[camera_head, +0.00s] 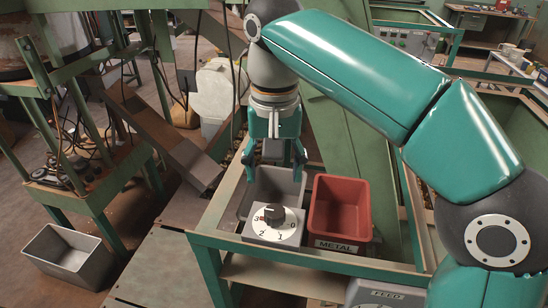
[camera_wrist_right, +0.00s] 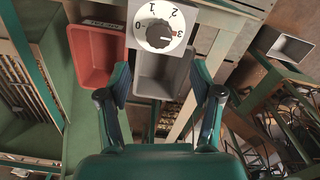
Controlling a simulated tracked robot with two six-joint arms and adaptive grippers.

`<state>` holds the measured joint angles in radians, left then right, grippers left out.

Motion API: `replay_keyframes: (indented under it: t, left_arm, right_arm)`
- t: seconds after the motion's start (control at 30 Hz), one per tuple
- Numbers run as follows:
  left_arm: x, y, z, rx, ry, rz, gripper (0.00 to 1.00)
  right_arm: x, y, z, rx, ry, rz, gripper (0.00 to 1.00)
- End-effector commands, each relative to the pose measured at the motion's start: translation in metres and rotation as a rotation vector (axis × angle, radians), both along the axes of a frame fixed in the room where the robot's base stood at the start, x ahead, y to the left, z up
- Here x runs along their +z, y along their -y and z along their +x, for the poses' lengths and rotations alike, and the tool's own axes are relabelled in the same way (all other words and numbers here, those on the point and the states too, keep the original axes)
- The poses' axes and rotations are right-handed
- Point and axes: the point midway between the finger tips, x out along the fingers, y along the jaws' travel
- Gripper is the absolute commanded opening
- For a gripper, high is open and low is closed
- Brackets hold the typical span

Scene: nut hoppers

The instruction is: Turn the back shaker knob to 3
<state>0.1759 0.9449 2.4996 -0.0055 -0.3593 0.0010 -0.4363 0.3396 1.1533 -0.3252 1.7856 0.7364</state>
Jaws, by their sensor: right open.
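A dark round knob (camera_head: 272,212) sits on a white dial with numbers 0 to 3, on a grey box (camera_head: 288,235) at the front of the green frame. It also shows in the right wrist view (camera_wrist_right: 158,34), where its red mark points towards the 3. A second panel (camera_head: 385,294), lettered FEED, is cut off at the bottom edge. My right gripper (camera_head: 275,166) is open and empty, pointing down above the grey bin, behind the dial and apart from the knob. Its fingers (camera_wrist_right: 162,86) are spread wide in the wrist view. My left gripper is out of view.
A grey bin (camera_head: 246,203) lies right behind the dial. A red bin (camera_head: 340,206) labelled METAL stands to its right. A loose grey bin (camera_head: 66,258) is on the floor at left. A sloping chute (camera_head: 165,140) and a green stand are left of the gripper.

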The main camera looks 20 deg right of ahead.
Motion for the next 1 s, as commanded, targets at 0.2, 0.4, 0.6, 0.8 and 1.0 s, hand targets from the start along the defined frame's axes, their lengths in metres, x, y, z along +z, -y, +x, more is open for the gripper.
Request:
replay_keyframes:
  t: [0.2,0.4,0.6,0.8,1.0]
  left_arm:
    - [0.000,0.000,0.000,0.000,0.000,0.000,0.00]
    - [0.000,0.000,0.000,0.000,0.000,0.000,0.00]
    - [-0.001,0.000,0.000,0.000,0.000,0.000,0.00]
    - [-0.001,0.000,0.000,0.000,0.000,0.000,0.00]
    - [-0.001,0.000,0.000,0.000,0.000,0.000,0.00]
  right_arm:
    - [0.017,-0.001,0.000,0.001,0.001,0.001,0.65]
    - [0.021,0.000,0.000,0.001,0.000,0.000,0.65]
    - [0.020,0.000,0.000,0.001,0.000,0.000,0.65]
    - [0.020,0.000,0.000,0.000,0.000,0.000,0.65]
    - [0.020,0.001,0.000,-0.002,0.000,0.000,0.65]
